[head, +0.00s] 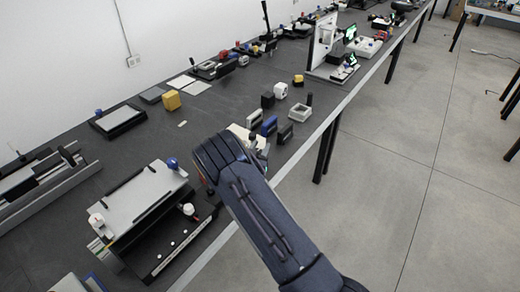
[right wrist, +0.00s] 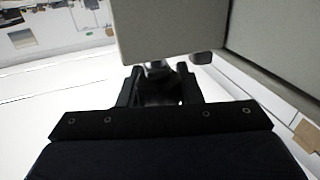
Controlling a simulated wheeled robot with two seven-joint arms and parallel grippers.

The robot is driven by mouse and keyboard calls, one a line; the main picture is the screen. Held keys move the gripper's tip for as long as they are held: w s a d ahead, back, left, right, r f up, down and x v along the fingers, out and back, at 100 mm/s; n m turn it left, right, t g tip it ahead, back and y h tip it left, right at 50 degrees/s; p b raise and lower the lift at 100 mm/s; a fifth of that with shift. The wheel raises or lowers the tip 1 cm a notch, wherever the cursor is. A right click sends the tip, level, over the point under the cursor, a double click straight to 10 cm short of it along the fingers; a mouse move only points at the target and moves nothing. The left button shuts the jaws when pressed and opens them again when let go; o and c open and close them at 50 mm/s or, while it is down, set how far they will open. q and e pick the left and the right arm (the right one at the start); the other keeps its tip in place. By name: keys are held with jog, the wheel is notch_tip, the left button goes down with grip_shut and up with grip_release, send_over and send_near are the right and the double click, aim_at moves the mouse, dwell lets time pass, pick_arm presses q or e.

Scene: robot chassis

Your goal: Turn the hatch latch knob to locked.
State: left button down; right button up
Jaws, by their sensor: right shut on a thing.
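A pale box-like body (right wrist: 180,28), which I take to be the hatch unit, fills the top middle of the right wrist view. My right gripper (right wrist: 158,90) is right below its edge, with dark fingers either side of a small grey metallic piece (right wrist: 158,68). The gripper is shut on this piece, apparently the latch knob. The knob's pointer and any lock markings are hidden. In the head view my right arm covers most of that spot. Only part of a pale panel (head: 238,131) shows behind it. My left gripper is in neither view.
The long dark bench (head: 225,104) carries many devices. Floor is clear at right.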

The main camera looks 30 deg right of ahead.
jog(key=n+t+y+b, duration=0.2)
jog(key=n+y+b, duration=0.1)
jog(key=y+b, duration=0.1)
jog(key=n+t+y+b, duration=0.2)
jog(key=n+y+b, duration=0.1)
jog(key=y+b, duration=0.1)
jog(key=a+n+t+y+b, duration=0.1)
jog(key=n+t+y+b, duration=0.2)
jog(key=y+b, duration=0.2)
jog(key=shift+w+a+f+n+b, duration=0.1)
jog(key=shift+w+f+n+b, duration=0.1)
jog(key=shift+w+n+b, duration=0.15)
jog(key=shift+n+y+b, duration=0.3)
jog(key=shift+n+y, duration=0.25)
jog(key=shift+y, duration=0.35)
jog(key=n+y, duration=0.1)
jog(key=y, duration=0.1)
jog(key=n+y, duration=0.1)
jog(key=y, duration=0.1)
jog(key=shift+a+r+n+g+b, duration=0.15)
jog(key=shift+a+n+g+b, duration=0.15)
jog(key=shift+a+b, duration=0.1)
jog(key=shift+s+a+r+n+g+y+p, duration=0.1)
jog(key=shift+a+n+g+y+p, duration=0.15)
jog(key=shift+n+g+y, duration=0.65)
jog(key=shift+s+a+n+g+y+p, duration=0.1)
jog(key=shift+a+n+g+y+p, duration=0.15)
jog(key=shift+n+y, duration=1.15)
jog(key=shift+g+y, duration=0.25)
jog(key=shift+y, duration=0.45)
